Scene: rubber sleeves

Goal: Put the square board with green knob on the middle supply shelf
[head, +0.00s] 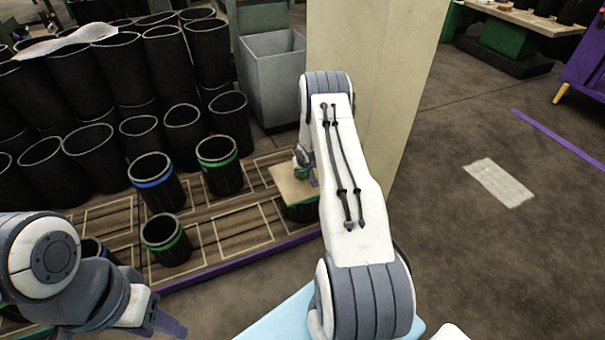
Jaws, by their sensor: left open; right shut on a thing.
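The square board (288,190) is a thin tan plate, seen just left of my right arm. A bit of green shows at its knob (299,173), where my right gripper (302,168) is shut on it; the forearm hides much of this grip. The board is over or on a black sleeve with a green band (300,212); I cannot tell whether they touch. My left gripper (168,322) is open and empty at the lower left, apart from the sleeves. I cannot make out the middle supply shelf.
Black sleeves with green (218,165) or blue (154,183) bands stand on a marked wooden platform (235,228) with a purple edge. Many plain black sleeves crowd behind. A grey bin (272,80) and a tall beige panel (375,60) stand beyond my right arm.

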